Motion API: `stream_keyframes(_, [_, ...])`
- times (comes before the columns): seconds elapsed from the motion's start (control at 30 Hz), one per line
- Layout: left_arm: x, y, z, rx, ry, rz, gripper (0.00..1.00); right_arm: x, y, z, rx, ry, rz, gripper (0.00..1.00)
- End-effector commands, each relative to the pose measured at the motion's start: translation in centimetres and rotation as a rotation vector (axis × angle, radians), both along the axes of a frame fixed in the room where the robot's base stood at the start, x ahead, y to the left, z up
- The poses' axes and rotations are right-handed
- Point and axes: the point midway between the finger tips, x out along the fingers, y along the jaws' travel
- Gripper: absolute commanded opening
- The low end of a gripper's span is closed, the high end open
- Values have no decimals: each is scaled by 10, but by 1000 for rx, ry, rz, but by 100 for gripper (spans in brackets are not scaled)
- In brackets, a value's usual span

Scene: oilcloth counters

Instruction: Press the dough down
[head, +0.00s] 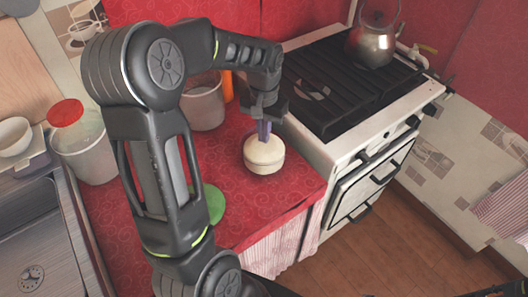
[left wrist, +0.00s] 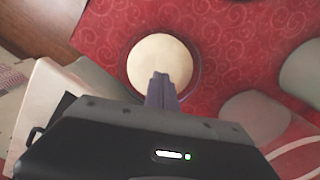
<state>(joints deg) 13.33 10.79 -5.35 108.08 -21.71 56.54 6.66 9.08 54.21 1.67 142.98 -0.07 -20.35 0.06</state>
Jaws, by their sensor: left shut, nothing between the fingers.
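The dough (head: 259,146) is a pale cream, rounded mass filling a small round bowl (head: 265,166) on the red oilcloth, close to the stove. In the left wrist view the dough (left wrist: 151,58) shows as a pale disc inside the bowl's thin dark rim. My left gripper (head: 264,138) is shut and empty, its fingers pointing down at the dough. Its fingertips (left wrist: 161,76) overlap the near part of the dough in the left wrist view. I cannot tell whether they touch it.
A stove (head: 350,85) with a kettle (head: 372,45) stands right of the counter. A grey container (head: 203,104) and an orange item (head: 228,87) stand behind my left arm. The counter's front right is clear.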

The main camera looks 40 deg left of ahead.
Motion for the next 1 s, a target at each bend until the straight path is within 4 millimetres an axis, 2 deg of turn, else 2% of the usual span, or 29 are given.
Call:
stream_keyframes(0.37, [0,0,-2,0,0,0,0,0,0,-1,0,0,0,53])
stream_keyframes(0.77, [0,0,-17,0,0,0,0,0,0,-12,0,0,0,53])
stream_keyframes(1.0, [0,0,-16,0,0,0,0,0,0,-11,0,0,0,53])
